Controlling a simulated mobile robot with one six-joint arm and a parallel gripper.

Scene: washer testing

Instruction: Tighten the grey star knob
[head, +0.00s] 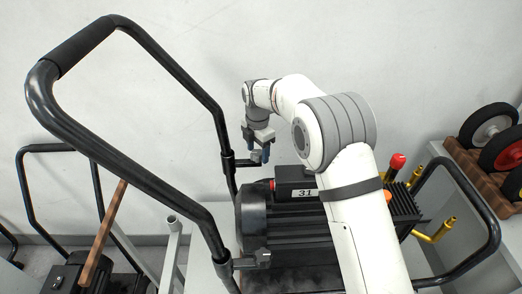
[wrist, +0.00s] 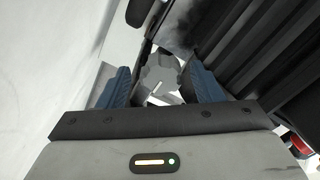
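The grey star knob (wrist: 160,74) shows in the wrist view, lying between the two blue finger pads of my gripper (wrist: 160,90). A gap shows between the knob and the left finger; the right finger looks close to it, and I cannot tell whether it touches. In the head view my gripper (head: 260,156) points down at the lower joint on the far side of the black push handle (head: 135,172). The fingers hide most of the knob there.
The black motor housing (head: 290,235) with a box marked 31 (head: 305,193) stands right beside my gripper. A red-topped lever (head: 396,162) and brass fittings (head: 436,232) are farther right. Wheels on a wooden rack (head: 482,165) stand at the right edge. The wall behind is bare.

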